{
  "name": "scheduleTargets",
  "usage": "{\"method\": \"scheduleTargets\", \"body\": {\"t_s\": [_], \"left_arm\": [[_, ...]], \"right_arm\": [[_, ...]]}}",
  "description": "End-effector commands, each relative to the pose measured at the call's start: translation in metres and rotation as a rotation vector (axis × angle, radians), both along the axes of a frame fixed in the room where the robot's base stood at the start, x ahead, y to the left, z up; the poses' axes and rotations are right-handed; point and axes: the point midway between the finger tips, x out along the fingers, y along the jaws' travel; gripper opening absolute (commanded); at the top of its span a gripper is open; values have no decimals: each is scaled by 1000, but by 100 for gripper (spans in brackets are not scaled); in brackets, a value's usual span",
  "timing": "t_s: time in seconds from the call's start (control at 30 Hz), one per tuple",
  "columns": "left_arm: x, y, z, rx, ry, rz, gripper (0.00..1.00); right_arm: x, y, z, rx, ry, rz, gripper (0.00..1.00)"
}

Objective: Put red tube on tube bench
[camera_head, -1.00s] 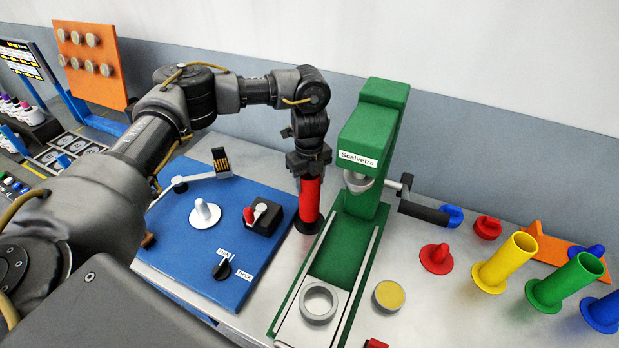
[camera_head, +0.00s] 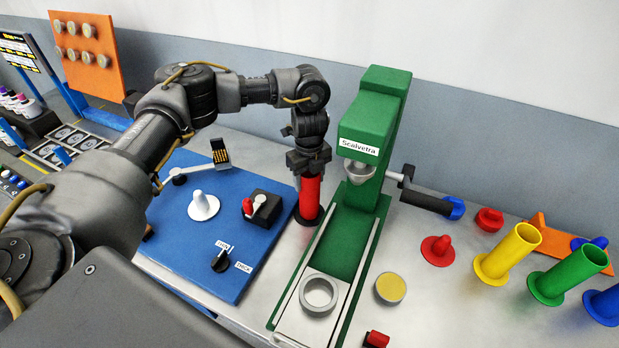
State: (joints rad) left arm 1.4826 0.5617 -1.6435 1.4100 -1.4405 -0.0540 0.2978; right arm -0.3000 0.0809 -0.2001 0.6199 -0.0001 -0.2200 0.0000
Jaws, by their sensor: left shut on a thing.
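The red tube (camera_head: 310,196) stands upright near the middle of the bench, between the blue board and the green press. My left gripper (camera_head: 309,166) is over its top and shut on it. At the right are a red peg with a round flange (camera_head: 438,250), a yellow tube (camera_head: 510,252), a green tube (camera_head: 568,276) and a blue tube (camera_head: 604,304), cut by the picture's edge. I cannot tell which part is the tube bench. My right gripper is not in view.
The tall green press (camera_head: 372,120) stands just right of the red tube, with a side handle (camera_head: 428,202). The blue board (camera_head: 190,258) with switches lies to the left. A yellow-topped disc (camera_head: 390,288) sits right of the press. An orange panel (camera_head: 90,62) stands far left.

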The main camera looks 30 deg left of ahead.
Motion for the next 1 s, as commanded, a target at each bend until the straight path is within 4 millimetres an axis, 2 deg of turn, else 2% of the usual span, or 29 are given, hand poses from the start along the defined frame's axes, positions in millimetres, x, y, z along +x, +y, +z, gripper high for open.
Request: {"method": "scheduleTargets", "body": {"t_s": [0.23,0.27,0.43,0.77,0.87,1.0], "left_arm": [[0,0,-6,0,0,0,21],[0,0,-5,0,0,0,59],[0,0,-4,0,0,0,80],[1,0,-1,0,-1,-1,80],[1,0,11,0,-5,-2,80],[2,0,38,0,-7,-3,80]], "right_arm": [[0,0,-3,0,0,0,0],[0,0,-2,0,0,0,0],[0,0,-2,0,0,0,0],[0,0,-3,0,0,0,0],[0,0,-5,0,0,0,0],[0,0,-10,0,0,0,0]]}}
